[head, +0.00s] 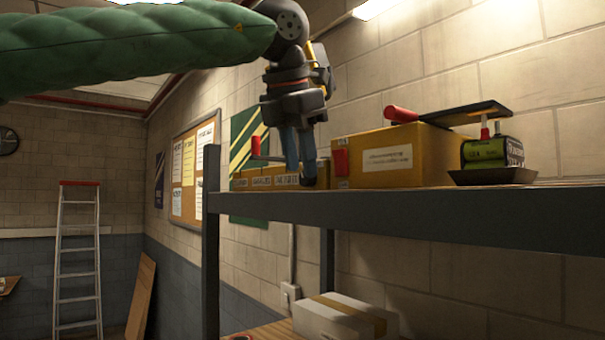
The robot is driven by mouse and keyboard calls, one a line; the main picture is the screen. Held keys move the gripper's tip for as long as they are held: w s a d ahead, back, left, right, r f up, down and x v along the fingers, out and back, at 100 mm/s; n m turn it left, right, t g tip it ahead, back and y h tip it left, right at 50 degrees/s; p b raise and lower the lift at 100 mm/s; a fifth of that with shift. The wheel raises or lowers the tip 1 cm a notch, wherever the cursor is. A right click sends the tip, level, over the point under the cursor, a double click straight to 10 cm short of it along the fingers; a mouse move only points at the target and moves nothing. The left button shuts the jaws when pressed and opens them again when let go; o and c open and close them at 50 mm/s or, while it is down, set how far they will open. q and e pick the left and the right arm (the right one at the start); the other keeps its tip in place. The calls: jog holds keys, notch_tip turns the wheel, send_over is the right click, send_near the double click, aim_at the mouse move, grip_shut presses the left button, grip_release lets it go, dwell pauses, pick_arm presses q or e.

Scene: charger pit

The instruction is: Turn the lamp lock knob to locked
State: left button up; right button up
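I cannot make out any part marked as the lamp lock knob. My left gripper (302,172) hangs fingers down from the green padded arm, at the left part of the dark shelf (430,222). Its two blue-grey fingers are close together, and I cannot tell whether there is a gap or anything between them. A small red upright handle (255,147) on a thin rod shows just left of the fingers, and the fingers hide part of what is behind them. My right gripper is not in view.
On the shelf stand small yellow boxes (262,179), a large yellow box (395,157) with a red-handled dark tool (447,116) on top, and a green cylinder (482,152) in a dark tray (493,177). A taped carton (340,318) sits below. A ladder (78,260) stands far left.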

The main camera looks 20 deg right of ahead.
pick_arm(q)
jog(key=shift+x, duration=0.8)
jog(key=shift+s, duration=0.1)
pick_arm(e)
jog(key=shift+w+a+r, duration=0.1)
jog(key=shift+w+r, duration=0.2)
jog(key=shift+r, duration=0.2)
pick_arm(q)
jog(key=c, duration=0.7)
jog(key=shift+f, duration=0.1)
